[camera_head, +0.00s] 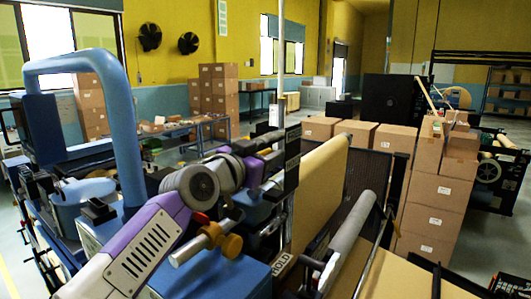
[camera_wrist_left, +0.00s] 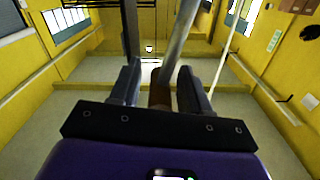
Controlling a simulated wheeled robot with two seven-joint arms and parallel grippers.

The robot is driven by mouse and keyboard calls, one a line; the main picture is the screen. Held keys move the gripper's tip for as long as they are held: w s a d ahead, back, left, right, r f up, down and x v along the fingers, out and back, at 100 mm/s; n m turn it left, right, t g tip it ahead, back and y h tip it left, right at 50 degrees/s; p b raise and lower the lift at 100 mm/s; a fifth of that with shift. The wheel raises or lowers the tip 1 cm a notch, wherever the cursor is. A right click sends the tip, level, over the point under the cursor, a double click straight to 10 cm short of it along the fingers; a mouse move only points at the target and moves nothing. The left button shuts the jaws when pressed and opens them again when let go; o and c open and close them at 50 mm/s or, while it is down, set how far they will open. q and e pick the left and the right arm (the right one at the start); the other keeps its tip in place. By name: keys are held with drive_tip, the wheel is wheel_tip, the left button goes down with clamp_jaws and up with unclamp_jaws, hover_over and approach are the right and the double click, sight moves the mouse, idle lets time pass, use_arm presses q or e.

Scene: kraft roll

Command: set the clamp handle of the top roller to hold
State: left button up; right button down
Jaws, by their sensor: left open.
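My left gripper (camera_head: 268,160) is above the blue machine, beside a dark upright bracket (camera_head: 292,158). In the left wrist view its two dark fingers (camera_wrist_left: 159,78) are apart. A brown, grip-like piece (camera_wrist_left: 158,92) shows between them, and a grey bar (camera_wrist_left: 180,40) runs upward; I cannot tell whether the fingers touch either. The brown piece may be the clamp handle; its setting cannot be read. A label reading HOLD (camera_head: 282,263) is low on the machine, left of a grey roller (camera_head: 347,235). My right gripper is not in view.
A thick blue curved tube (camera_head: 125,120) rises at the left. An orange-brown knob (camera_head: 232,246) is near my left forearm. Tan kraft sheet (camera_head: 318,185) stands right of the bracket. Cardboard boxes (camera_head: 438,190) are stacked at the right.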

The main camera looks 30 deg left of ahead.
use_arm(q)
clamp_jaws()
